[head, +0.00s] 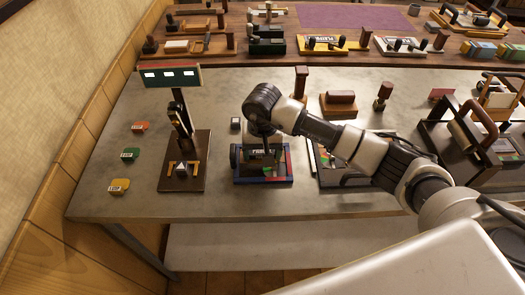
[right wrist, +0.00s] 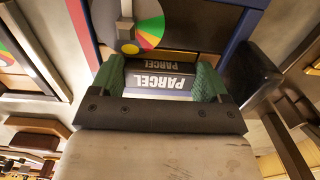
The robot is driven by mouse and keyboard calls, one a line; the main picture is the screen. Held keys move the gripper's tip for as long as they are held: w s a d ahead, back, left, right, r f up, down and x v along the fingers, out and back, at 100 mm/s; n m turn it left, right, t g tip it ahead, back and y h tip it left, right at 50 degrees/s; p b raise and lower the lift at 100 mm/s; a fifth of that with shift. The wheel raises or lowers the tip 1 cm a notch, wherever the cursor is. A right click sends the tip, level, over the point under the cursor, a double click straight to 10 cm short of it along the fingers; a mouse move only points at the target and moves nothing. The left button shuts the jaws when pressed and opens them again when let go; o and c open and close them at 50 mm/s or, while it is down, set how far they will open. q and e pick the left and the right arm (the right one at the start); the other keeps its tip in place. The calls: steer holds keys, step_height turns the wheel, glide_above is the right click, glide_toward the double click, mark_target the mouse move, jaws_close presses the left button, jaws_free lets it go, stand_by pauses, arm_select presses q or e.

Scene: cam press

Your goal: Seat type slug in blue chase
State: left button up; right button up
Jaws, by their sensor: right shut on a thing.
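Whether the slug touches the chase I cannot tell. My left gripper is not in view.
A second dark tray (head: 340,178) lies right of the chase, partly under my arm. A handled press (head: 465,150) stands far right.

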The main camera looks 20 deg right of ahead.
mark_target(262, 153)
steer(key=shift+s+f+b, duration=0.3)
steer(key=shift+f+b, duration=0.1)
steer(key=shift+f, duration=0.25)
steer(key=o, duration=1.1)
steer(key=shift+a+f, duration=0.1)
steer(key=shift+a, duration=0.05)
steer(key=shift+r+p, duration=0.35)
steer(key=shift+p, duration=0.05)
steer(key=shift+w+r+p, duration=0.1)
steer(key=shift+r+p, duration=0.35)
steer(key=shift+p, duration=0.15)
steer(key=shift+w+r+b, duration=0.2)
steer(key=shift+r+b, duration=1.35)
steer(key=shift+r, duration=4.5)
